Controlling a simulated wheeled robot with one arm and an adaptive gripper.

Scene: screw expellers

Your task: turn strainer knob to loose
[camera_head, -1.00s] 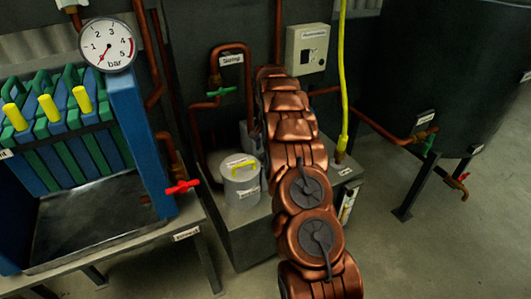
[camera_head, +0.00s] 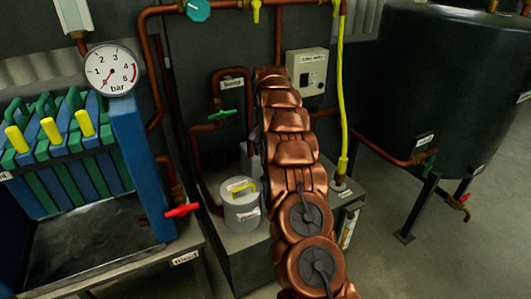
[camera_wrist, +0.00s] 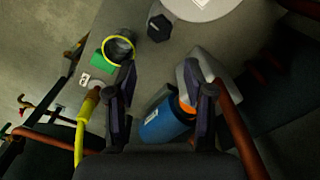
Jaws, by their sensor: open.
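My gripper (camera_wrist: 165,82) is open in the wrist view, its two dark fingers spread over the grey bench top with nothing between the tips. A black knob (camera_wrist: 159,27) stands beyond the fingertips, apart from them; I cannot tell for sure that it is the strainer knob. A grey round pot with a yellow handle and labels (camera_head: 241,208) stands on the bench left of my arm in the head view. A round grey top with a white label (camera_wrist: 203,8) is partly cut off in the wrist view. My gripper is hidden behind my arm in the head view.
In the wrist view, a blue cylinder (camera_wrist: 165,125) lies near the right finger, and a yellow-rimmed cup (camera_wrist: 118,49) is beyond the left one. A yellow hose (camera_wrist: 85,122) runs at left. Copper pipes, a filter press (camera_head: 60,150) and a dark tank (camera_head: 440,90) surround the bench.

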